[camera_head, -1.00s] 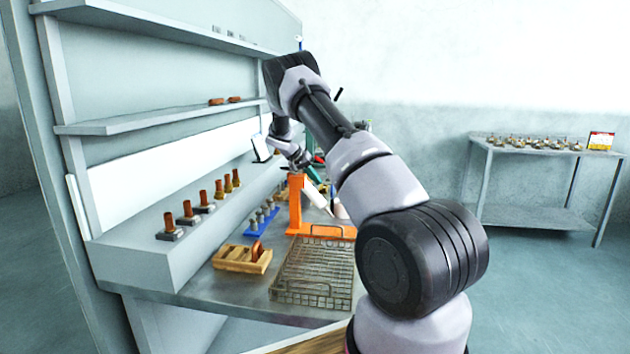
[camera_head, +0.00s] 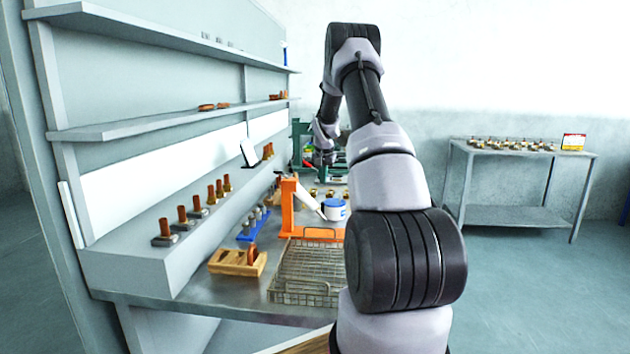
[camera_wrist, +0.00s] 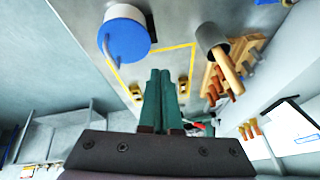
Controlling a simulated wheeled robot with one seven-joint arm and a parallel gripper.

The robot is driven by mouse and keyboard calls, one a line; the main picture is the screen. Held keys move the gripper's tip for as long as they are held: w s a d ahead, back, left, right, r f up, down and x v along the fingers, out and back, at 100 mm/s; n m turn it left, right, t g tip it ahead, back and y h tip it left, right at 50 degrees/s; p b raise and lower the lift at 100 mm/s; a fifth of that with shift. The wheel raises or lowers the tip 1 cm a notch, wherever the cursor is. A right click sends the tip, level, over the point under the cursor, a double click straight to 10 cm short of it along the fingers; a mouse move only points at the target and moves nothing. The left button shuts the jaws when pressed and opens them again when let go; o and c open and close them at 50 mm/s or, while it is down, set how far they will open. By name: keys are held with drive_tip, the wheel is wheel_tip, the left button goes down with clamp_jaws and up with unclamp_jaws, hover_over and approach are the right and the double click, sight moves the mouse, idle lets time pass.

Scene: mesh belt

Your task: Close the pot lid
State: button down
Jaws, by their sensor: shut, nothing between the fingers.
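A small blue and white round pot (camera_head: 335,209) stands on the bench beyond the wire basket, just right of the orange frame. In the wrist view the pot (camera_wrist: 124,40) shows a round blue face with a pale curved bar in front of it, and a white part behind. I cannot tell which part is the lid or how it sits. My gripper (camera_head: 325,157) is above and beyond the pot in the head view. Its dark green fingers (camera_wrist: 161,100) are together and empty in the wrist view, apart from the pot, which appears up and left of the fingertips.
An orange frame (camera_head: 288,206) with a white tilted piece (camera_head: 308,197) stands close left of the pot. A wire basket (camera_head: 306,270), a wooden holder (camera_head: 238,261) and a blue rack (camera_head: 254,225) are nearer. Shelving (camera_head: 150,128) lines the left side.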

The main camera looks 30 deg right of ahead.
sight(345, 204)
drive_tip(key=d, duration=0.1)
drive_tip(key=s+d+t+y, duration=0.1)
drive_tip(key=s+d+m+y, duration=0.1)
drive_tip(key=shift+f+t, duration=0.3)
drive_tip(key=shift+t, duration=0.1)
drive_tip(key=shift+s+d+f+t+y, duration=0.25)
drive_tip(key=shift+s+d+t+y, duration=0.1)
drive_tip(key=shift+d+y, duration=0.15)
drive_tip(key=shift+s+d+f+t+y, duration=0.25)
drive_tip(key=shift+d+t+y, duration=0.1)
drive_tip(key=shift+y, duration=0.25)
drive_tip(key=shift+s+d+f+m+t+y, duration=0.3)
drive_tip(key=shift+d+f+t+y, duration=0.2)
drive_tip(key=shift+t+y, duration=0.1)
drive_tip(key=shift+s+d+f+m+t+y, duration=0.3)
drive_tip(key=shift+d+f+t+y, duration=0.2)
drive_tip(key=shift+y, duration=0.1)
drive_tip(key=shift+s+d+f, duration=0.2)
drive_tip(key=shift+d+f, duration=0.05)
drive_tip(key=shift+f, duration=0.2)
